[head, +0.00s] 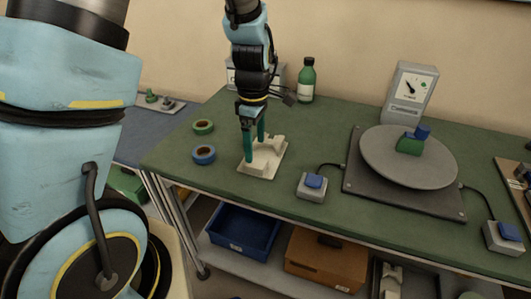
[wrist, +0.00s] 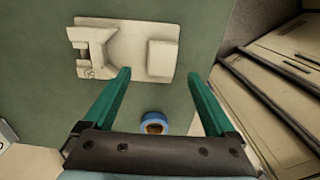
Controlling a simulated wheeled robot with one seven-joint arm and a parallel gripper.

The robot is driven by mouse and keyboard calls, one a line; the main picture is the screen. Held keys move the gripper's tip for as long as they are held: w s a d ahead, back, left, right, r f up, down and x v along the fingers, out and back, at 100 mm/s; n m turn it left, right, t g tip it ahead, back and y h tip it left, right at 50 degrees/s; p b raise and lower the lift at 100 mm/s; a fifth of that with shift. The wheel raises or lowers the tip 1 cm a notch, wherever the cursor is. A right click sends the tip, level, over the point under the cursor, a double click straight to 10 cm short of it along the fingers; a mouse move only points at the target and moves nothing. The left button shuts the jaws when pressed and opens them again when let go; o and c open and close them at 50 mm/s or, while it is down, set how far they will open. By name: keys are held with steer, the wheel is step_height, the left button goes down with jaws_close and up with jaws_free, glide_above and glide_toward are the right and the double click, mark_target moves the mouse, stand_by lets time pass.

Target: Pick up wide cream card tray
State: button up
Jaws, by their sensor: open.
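The cream card tray (head: 262,165) lies flat on the green tabletop, left of the middle of the table. It is a flat plate with raised cream parts at both ends. In the wrist view, the tray (wrist: 130,46) is at the top, with a notched part at left and a block at right. My gripper (head: 254,147) points down over the tray with its teal fingers apart and empty. In the wrist view, the fingertips (wrist: 159,73) show near the tray's lower edge; I cannot tell whether they touch it.
A blue tape reel (head: 203,160) and a green tape reel (head: 203,123) lie left of the tray. A switch box (head: 311,190) and a turntable (head: 400,175) stand to the right. A green bottle (head: 307,82) is behind. Another cream piece (head: 391,278) is on the lower shelf.

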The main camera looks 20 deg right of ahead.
mark_target(257, 162)
steer(key=shift+s+f+p, duration=0.2)
steer(key=shift+f+p, duration=0.8)
steer(key=shift+f, duration=1.9)
steer(key=shift+c, duration=0.4)
jaws_close()
